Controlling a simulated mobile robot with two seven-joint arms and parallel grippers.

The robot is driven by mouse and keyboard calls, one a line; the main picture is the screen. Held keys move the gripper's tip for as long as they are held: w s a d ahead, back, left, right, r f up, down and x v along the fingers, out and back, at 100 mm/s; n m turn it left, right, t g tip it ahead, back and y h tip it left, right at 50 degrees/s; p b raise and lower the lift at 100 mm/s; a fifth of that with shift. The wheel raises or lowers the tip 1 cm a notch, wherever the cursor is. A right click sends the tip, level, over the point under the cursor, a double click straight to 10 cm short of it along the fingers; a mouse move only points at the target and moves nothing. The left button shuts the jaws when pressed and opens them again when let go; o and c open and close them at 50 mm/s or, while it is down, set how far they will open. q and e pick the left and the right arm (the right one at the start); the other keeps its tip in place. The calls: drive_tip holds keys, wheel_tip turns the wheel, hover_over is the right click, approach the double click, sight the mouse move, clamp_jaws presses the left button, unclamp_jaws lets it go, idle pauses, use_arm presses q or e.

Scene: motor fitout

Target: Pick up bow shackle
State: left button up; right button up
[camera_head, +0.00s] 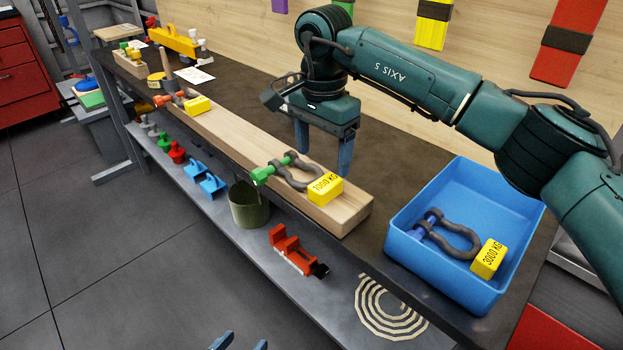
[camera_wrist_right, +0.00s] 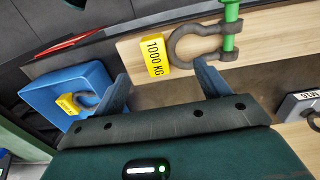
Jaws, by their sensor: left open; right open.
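A bow shackle with a green pin (camera_head: 292,178) lies on a long wooden beam, with a yellow 1000 KG tag (camera_head: 325,189) at its bow. In the right wrist view this shackle (camera_wrist_right: 184,32) is just beyond the fingertips. A second shackle with a blue pin (camera_head: 458,245) and a 3000 KG tag lies in the blue bin. A third shackle with an orange pin (camera_head: 178,97) is at the beam's far end. My right gripper (camera_head: 325,166) is open and empty, beside and behind the green-pin shackle. My left gripper (camera_head: 242,343) is open at the bottom edge, mostly out of frame.
The blue bin (camera_head: 405,258) stands on the dark bench right of the beam (camera_head: 345,222). A lower shelf holds a green bucket (camera_head: 249,205), a red clamp-like tool (camera_head: 292,252) and a coiled rope (camera_head: 388,308).

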sight(322, 180)
wheel_tip(322, 180, down, 6)
drive_tip(key=shift+w+r+p, duration=0.1)
drive_tip(key=shift+p, duration=0.2)
drive_tip(key=shift+f, duration=0.55)
drive_tip(key=shift+c, duration=0.5)
drive_tip(key=c, duration=0.7)
drive_tip(key=shift+r, duration=0.1)
drive_tip(key=c, duration=0.3)
wheel_tip(322, 180, up, 10)
drive_tip(key=shift+r, duration=0.1)
drive_tip(key=shift+c, duration=0.2)
